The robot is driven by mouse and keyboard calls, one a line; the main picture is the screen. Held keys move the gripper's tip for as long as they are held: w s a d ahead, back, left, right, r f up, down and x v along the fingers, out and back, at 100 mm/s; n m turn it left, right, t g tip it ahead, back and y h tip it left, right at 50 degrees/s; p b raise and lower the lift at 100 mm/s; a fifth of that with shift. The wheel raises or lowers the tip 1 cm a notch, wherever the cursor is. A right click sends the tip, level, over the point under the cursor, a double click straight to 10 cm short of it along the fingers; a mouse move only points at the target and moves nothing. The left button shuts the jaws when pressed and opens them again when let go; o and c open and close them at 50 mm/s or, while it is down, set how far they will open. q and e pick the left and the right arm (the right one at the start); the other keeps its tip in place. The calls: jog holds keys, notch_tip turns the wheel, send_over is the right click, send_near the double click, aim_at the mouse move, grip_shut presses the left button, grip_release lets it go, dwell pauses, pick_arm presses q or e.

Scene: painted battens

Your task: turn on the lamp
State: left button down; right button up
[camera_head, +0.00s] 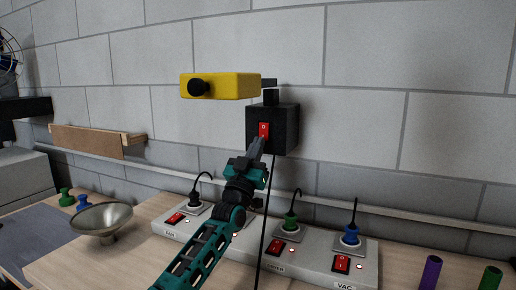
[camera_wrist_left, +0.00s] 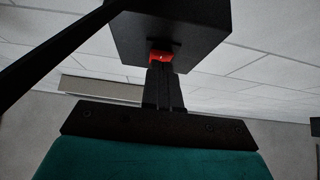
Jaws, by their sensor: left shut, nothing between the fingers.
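The lamp is a yellow box-shaped head (camera_head: 225,86) with a black knob, joined to a black box (camera_head: 286,128) on the wall. A red rocker switch (camera_head: 263,130) sits on the front of the black box; it also shows in the left wrist view (camera_wrist_left: 161,57). My left gripper (camera_head: 259,143) is shut and empty, its fingertips at the lower edge of the red switch. In the left wrist view the fingertips (camera_wrist_left: 161,68) appear to touch or nearly touch the switch. My right gripper is not in view.
Below, a grey power strip (camera_head: 314,263) carries red switches and black, green and blue plugs. A black cord (camera_head: 267,215) hangs from the box. Purple (camera_head: 431,272) and green (camera_head: 490,278) cylinders stand right.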

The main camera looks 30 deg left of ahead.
pick_arm(q)
jog(key=shift+w, duration=0.3)
jog(key=shift+w+f+b, duration=0.15)
jog(key=shift+w+b, duration=0.2)
jog(key=shift+s, duration=0.15)
